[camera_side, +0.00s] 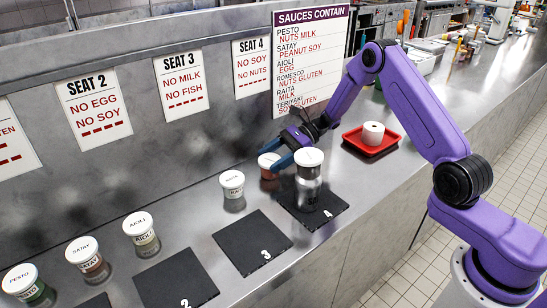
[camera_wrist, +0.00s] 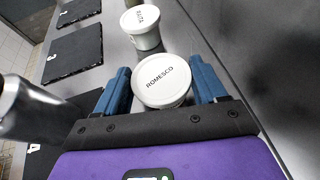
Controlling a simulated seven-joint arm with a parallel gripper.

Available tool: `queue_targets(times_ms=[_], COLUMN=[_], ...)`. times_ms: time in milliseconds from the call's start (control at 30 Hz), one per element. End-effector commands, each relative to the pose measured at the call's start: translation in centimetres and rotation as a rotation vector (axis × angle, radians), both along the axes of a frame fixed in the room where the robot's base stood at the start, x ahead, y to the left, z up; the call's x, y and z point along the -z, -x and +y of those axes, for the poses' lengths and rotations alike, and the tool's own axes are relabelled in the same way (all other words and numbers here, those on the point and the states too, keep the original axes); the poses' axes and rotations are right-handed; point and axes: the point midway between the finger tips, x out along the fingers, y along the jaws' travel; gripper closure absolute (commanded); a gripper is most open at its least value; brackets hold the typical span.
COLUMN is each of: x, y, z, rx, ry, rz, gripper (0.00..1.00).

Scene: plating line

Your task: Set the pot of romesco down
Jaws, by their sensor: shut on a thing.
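The romesco pot (camera_wrist: 162,82) has a white lid lettered ROMESCO. My gripper (camera_wrist: 165,92) is shut on it, with one blue finger on each side. In the side view the pot (camera_side: 267,167) shows a white lid and reddish body, partly hidden behind a finger. It is at or just above the steel counter (camera_side: 205,215); I cannot tell whether its base touches. It is behind slate 4 (camera_side: 325,217), on the wall side.
A steel cylinder with a white top (camera_side: 309,175) stands on slate 4, close to my gripper. The raita pot (camera_side: 232,185) is left of the romesco pot. Slate 3 (camera_side: 252,243) is bare.

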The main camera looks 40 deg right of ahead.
Motion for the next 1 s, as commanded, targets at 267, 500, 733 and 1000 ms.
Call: queue_targets(times_ms=[267, 500, 733, 1000], x=[0.2, -0.1, -1.2, -3.2], y=[0.0, 0.0, 0.5, 1.5], z=[0.0, 0.0, -2.7, -7.6], rx=[0.000, 0.000, 0.003, 0.002], ry=[0.000, 0.000, 0.002, 0.001], rz=[0.000, -0.001, -0.003, -0.002], gripper=[0.04, 0.04, 0.04, 0.04])
